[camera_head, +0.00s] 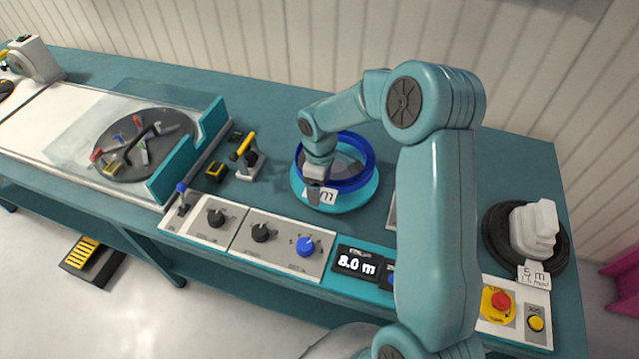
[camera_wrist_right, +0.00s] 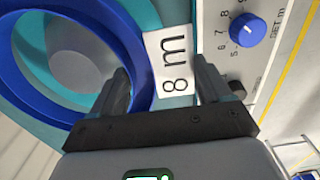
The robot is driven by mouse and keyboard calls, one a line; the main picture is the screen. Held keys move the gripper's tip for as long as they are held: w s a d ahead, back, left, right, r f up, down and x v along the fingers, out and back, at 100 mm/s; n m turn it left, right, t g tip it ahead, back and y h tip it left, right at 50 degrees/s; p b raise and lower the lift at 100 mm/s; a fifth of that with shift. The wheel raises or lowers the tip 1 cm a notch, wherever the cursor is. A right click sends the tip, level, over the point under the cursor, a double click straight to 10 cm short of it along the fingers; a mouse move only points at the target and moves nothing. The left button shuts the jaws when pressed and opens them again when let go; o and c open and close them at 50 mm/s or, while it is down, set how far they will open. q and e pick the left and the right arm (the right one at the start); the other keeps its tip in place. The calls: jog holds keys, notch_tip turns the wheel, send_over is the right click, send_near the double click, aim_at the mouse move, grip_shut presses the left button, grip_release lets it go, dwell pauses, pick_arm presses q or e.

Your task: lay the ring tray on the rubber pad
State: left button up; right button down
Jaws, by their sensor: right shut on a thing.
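The ring tray (camera_head: 334,193) is a round teal tray with a dark blue ring on it and a white "8 m" tag at its front edge. It sits on the bench, right of centre. My right gripper (camera_head: 314,186) reaches down at its front left, shut on its edge near the tag. In the right wrist view the two fingers (camera_wrist_right: 163,88) stand either side of the tag (camera_wrist_right: 170,62), with the blue ring (camera_wrist_right: 132,35) at the left. A black round pad (camera_head: 495,243), perhaps the rubber pad, lies at the far right. My left gripper is out of view.
A white stacked piece (camera_head: 534,228) stands on the black pad, with a "5 m" tag. A control panel (camera_head: 250,240) with knobs and a display runs along the front. A dark turntable (camera_head: 120,165) with several small tools is at the left.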

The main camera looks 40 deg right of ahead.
jog(key=shift+r+p, duration=1.3)
jog(key=shift+r, duration=0.95)
notch_tip(320, 180, up, 10)
jog(key=p, duration=0.4)
